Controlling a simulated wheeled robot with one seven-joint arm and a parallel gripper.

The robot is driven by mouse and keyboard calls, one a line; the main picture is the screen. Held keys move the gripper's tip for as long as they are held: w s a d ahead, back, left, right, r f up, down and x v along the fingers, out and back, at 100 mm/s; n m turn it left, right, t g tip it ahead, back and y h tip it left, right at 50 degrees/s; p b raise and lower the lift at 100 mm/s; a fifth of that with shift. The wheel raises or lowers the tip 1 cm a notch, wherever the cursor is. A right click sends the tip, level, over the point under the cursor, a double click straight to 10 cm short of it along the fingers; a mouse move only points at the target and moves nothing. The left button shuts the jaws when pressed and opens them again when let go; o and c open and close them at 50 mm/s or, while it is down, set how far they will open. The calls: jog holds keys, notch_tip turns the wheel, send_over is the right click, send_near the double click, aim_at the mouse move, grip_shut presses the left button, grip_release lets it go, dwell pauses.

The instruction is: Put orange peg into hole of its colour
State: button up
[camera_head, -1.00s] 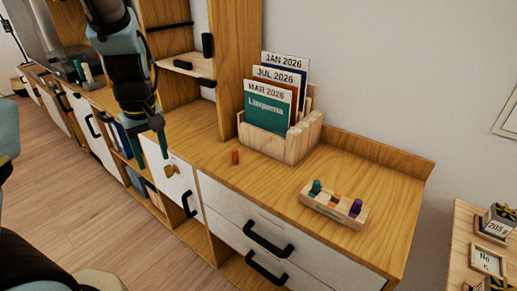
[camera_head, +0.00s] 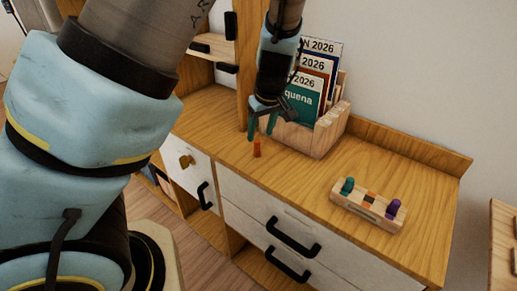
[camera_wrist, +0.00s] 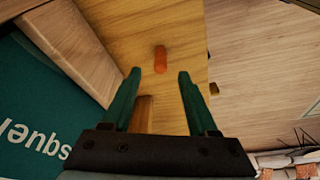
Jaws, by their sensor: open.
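The orange peg (camera_head: 257,148) stands upright on the wooden cabinet top, left of the peg block. My gripper (camera_head: 261,136) is open and empty, just above and behind the peg in the head view. In the wrist view the peg (camera_wrist: 160,59) shows beyond the two teal fingertips (camera_wrist: 158,75), roughly in line with the gap between them. The pale wooden peg block (camera_head: 352,208) lies to the right, with a teal peg (camera_head: 347,185) at one end and a purple peg (camera_head: 393,208) at the other. An orange-marked place (camera_head: 370,196) lies between them.
A wooden calendar holder (camera_head: 325,133) with date cards stands close behind and right of my gripper. The cabinet's front edge (camera_head: 235,167) is near the peg. A raised back rim (camera_head: 410,149) runs along the wall. The top between peg and block is clear.

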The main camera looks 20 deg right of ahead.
aim_at(257, 141)
jog(key=shift+p+x, duration=0.35)
jog(key=shift+x, duration=2.4)
jog(key=shift+w, duration=0.15)
jog(key=shift+a+r, duration=0.1)
grip_shut()
